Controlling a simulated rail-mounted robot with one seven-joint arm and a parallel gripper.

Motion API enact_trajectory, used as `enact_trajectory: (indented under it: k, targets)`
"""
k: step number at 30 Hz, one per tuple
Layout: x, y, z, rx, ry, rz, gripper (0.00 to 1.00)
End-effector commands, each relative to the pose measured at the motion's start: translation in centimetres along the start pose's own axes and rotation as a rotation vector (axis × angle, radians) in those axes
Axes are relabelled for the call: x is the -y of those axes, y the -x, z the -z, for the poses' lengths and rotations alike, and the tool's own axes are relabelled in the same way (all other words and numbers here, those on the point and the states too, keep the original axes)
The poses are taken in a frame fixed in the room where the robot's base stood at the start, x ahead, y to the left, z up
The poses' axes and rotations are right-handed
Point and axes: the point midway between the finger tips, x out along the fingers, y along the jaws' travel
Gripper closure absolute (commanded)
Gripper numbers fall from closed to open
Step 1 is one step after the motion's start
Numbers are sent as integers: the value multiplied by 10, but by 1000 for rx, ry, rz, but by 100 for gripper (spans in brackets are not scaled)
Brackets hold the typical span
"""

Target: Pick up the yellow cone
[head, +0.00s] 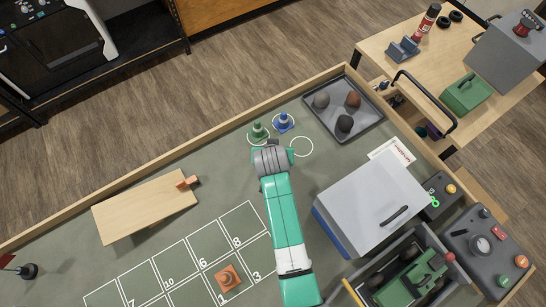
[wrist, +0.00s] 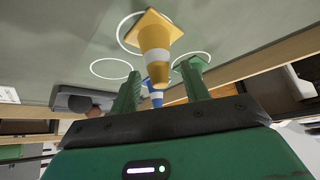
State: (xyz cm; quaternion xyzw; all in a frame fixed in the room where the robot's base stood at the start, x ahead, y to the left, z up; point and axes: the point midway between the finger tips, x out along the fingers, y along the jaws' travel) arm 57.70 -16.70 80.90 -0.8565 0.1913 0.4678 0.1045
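The yellow cone (wrist: 157,38) has a white band and stands on its square base inside a white circle on the green mat. It shows in the wrist view, upside down in the picture; in the head view my arm hides it. My gripper (wrist: 160,70) is open, its two green fingers apart. The cone's narrow end appears between the fingertips, with gaps on both sides; I cannot tell how deep it sits. In the head view my gripper (head: 268,147) is over the mat, just below the green cone (head: 258,131).
A blue cone (head: 283,122) stands close beside the green one. An empty white circle (head: 302,147) lies to the right. A grey tray (head: 367,128) holds rocks. A large grey box (head: 362,195) stands right of my arm. An orange cone (head: 229,279) stands on the numbered grid.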

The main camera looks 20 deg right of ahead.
Motion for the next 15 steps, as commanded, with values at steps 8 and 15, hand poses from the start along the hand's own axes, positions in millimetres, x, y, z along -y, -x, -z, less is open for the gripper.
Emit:
enact_trajectory:
  k: [8, 15]
  targets:
    - [0, 0, 0, 0, 0, 0, 100]
    - [0, 0, 0, 0, 0, 0, 100]
